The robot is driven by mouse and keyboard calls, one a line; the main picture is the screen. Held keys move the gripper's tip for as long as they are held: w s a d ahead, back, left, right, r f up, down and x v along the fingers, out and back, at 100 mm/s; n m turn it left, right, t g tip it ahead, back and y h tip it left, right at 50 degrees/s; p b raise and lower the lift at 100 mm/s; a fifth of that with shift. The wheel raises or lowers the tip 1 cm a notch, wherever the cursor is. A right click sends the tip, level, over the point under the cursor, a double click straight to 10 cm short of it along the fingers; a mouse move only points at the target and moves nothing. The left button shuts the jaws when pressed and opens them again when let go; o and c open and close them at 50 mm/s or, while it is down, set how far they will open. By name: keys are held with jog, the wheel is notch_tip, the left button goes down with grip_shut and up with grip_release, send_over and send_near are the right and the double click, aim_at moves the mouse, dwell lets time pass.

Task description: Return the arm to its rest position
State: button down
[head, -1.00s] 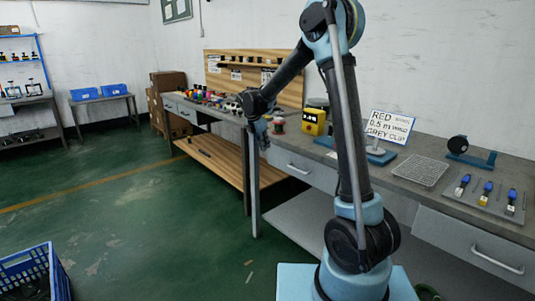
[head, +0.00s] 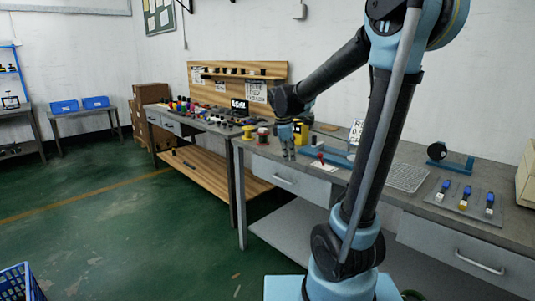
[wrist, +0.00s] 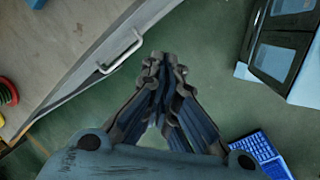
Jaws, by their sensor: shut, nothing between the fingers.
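My gripper (head: 287,149) hangs from my raised, bent arm at the front edge of the grey bench (head: 408,226) in the head view. It points down. In the wrist view its fingers (wrist: 163,62) are closed together at the tips with nothing between them. Below them is the green floor (wrist: 200,65), beside a drawer front with a silver handle (wrist: 122,52).
On the bench stand a yellow spool (head: 247,132), a red spool (head: 263,135), a wire mesh tray (head: 408,177) and a board with blue-handled tools (head: 465,197). A blue crate (head: 20,283) is on the floor at lower left. Open floor lies left of the bench.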

jog(key=s+d+f+m, duration=0.3)
jog(key=s+m, duration=0.2)
jog(key=s, duration=0.4)
jog(key=s+d+f+m+y, duration=0.1)
jog(key=s+d+f+m, duration=0.3)
jog(key=s, duration=0.5)
jog(key=s+d+f+m+y, duration=0.1)
jog(key=s+d+f+m, duration=0.2)
jog(key=s+m, duration=0.4)
jog(key=shift+s+d+f, duration=0.2)
jog(key=shift+s+f, duration=0.35)
jog(key=shift+s, duration=0.35)
